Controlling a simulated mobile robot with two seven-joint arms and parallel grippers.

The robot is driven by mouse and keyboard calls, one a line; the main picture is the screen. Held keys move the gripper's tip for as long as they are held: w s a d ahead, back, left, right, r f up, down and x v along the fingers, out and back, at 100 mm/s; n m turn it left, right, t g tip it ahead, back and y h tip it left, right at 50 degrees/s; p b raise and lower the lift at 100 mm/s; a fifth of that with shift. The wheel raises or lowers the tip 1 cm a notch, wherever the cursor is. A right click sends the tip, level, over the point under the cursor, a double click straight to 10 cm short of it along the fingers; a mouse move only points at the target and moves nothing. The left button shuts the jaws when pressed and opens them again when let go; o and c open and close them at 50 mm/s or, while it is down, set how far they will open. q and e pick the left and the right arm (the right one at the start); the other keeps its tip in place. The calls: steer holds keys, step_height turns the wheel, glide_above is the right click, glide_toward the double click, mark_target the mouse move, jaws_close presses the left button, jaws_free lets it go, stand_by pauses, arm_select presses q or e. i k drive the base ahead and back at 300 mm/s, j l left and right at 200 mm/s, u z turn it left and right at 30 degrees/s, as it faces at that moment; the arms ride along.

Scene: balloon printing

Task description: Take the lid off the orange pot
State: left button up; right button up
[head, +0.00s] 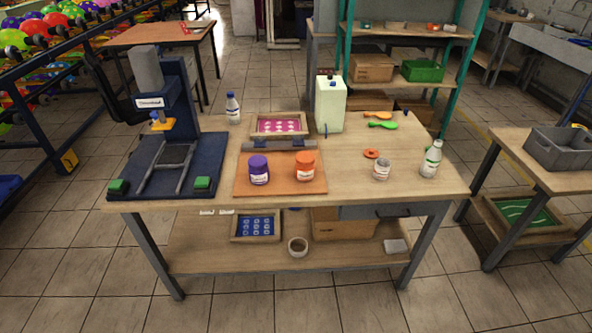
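The orange pot (304,171) stands upright on a brown board (280,188) on the workbench. It has a white label, and its top is orange, so its lid appears to be on. A purple pot (259,172) stands to its left on the same board, a small gap apart. Neither of my grippers is in view, and nothing touches the orange pot.
A small orange disc (371,153), a white jar (381,171) and a white bottle with a green label (431,160) stand to the right. A blue press (165,130) fills the bench's left. Bare bench top (345,185) lies right of the board.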

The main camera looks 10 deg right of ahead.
mark_target(305, 174)
steer(key=l+u, duration=0.4)
steer(key=i+l+u, duration=0.1)
steer(key=u, duration=0.3)
steer(key=k+l+u, duration=0.1)
steer(key=l+u, duration=0.2)
steer(key=l, duration=1.65)
steer(key=k, duration=0.05)
